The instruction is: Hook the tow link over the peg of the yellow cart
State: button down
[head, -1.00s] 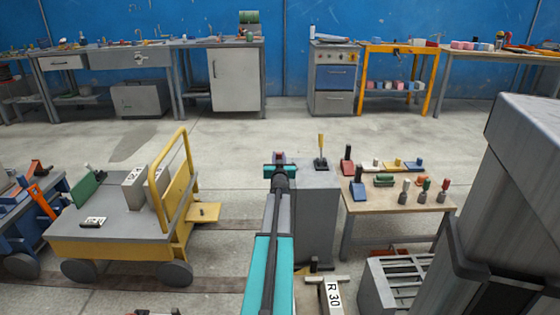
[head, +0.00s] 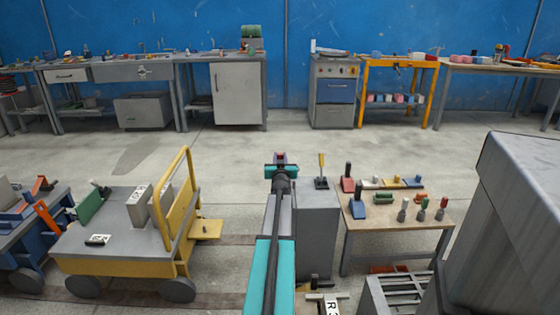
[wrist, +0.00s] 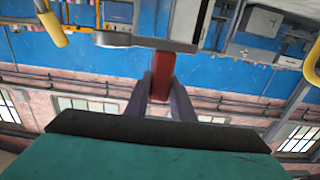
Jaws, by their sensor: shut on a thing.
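The yellow cart (head: 125,264) stands at the left in the head view, with a grey deck and a yellow handrail. A small yellow plate (head: 207,231) juts from its right side and carries a small upright peg. My gripper (head: 280,160) is in the middle, right of the cart and apart from it. In the wrist view my gripper (wrist: 161,88) is shut on a red piece (wrist: 162,72), which appears to be the tow link's grip. A grey bar with a rounded end (wrist: 112,39) extends beyond it. The link's full shape is hidden in the head view.
A grey pedestal (head: 318,225) with a yellow-handled lever (head: 322,165) stands just right of my arm. A small table (head: 400,213) with several coloured handled pieces is farther right. A blue cart (head: 22,240) is at far left. Open floor lies behind.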

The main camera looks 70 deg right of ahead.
jog(key=shift+w+r, duration=0.1)
jog(key=shift+r, duration=0.2)
dwell(0.5)
jog(key=w+a+r+n+t+y+p, duration=0.3)
jog(key=w+a+r, duration=0.1)
jog(key=w+a, duration=0.6)
jog(key=w+a+r+n+t+y+p, duration=0.3)
jog(key=w+a+r, duration=0.1)
jog(key=w+a, duration=0.5)
jog(key=w+a+r+n+t+y+p, duration=0.2)
jog(key=w+a+r+t+y+p, duration=0.15)
jog(key=w+a, duration=0.65)
jog(key=w+a+r+n+t+y+p, duration=0.1)
jog(key=w+a+r+n+y+p, duration=0.2)
jog(key=a, duration=0.9)
jog(key=w+a+r+n+t+y+p, duration=0.1)
jog(key=w+a+n+y+p, duration=0.35)
jog(key=a, duration=0.75)
jog(key=s+a+r+n+g+y+p, duration=0.1)
jog(key=a+y, duration=0.4)
jog(key=a, duration=0.7)
jog(key=s+a+r+n+g+y+p, duration=0.1)
jog(key=a+n+g+y+p, duration=0.3)
jog(key=a, duration=0.9)
jog(key=s+a+r+n+g+y+p, duration=0.1)
jog(key=a+n+y, duration=0.3)
jog(key=a, duration=0.9)
jog(key=shift+s+a+g+y+p, duration=0.2)
jog(key=shift+s+g+y+p, duration=0.5)
jog(key=shift+s+g+y, duration=0.1)
